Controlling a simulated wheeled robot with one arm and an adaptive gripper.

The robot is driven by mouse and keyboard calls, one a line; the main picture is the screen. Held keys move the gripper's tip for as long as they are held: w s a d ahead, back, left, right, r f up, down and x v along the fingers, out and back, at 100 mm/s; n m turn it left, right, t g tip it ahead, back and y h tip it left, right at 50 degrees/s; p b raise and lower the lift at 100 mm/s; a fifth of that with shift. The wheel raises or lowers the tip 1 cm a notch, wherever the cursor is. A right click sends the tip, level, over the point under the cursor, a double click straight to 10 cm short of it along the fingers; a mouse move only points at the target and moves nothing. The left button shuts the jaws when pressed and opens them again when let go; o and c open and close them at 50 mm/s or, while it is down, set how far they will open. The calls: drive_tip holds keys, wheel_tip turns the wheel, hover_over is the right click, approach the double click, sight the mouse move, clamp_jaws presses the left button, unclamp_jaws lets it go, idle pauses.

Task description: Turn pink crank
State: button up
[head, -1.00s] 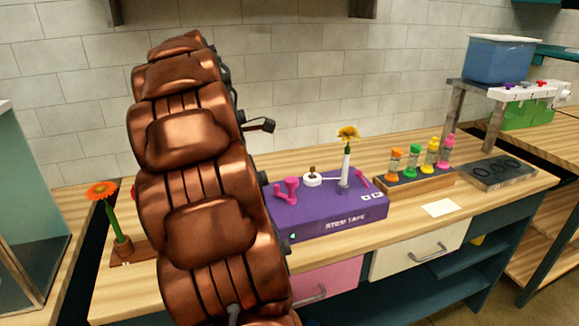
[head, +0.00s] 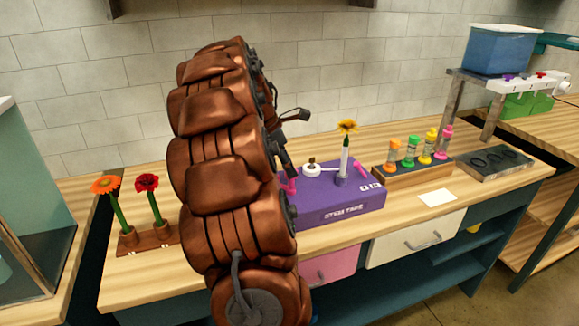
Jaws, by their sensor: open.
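The purple stem tape machine (head: 345,206) stands on the wooden counter. Its pink crank (head: 290,184) is at the left end of its top and is mostly hidden behind my copper arm. A yellow flower (head: 347,127) stands upright in the white and green holder on the machine, beside a white tape roll (head: 312,169). My gripper (head: 297,142) is open, with one dark finger up and right and the other reaching down close to the crank. I cannot tell whether it touches the crank.
An orange flower (head: 106,186) and a red flower (head: 147,184) stand in a brown holder at the left. A wooden rack (head: 412,174) of coloured bottles and a dark tray (head: 494,161) stand at the right. A white card (head: 437,198) lies at the front edge.

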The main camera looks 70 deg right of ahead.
drive_tip(key=shift+x, duration=0.85)
drive_tip(key=shift+c, duration=0.4)
drive_tip(key=c, duration=1)
drive_tip(key=m+y, duration=0.1)
drive_tip(key=m, duration=0.2)
drive_tip(key=shift+w+d+m+g, duration=0.1)
drive_tip(key=shift+m+g, duration=0.2)
drive_tip(key=shift+c, duration=0.2)
drive_tip(key=shift+m+y, duration=0.3)
drive_tip(key=shift+m, duration=0.1)
drive_tip(key=o, duration=1.1)
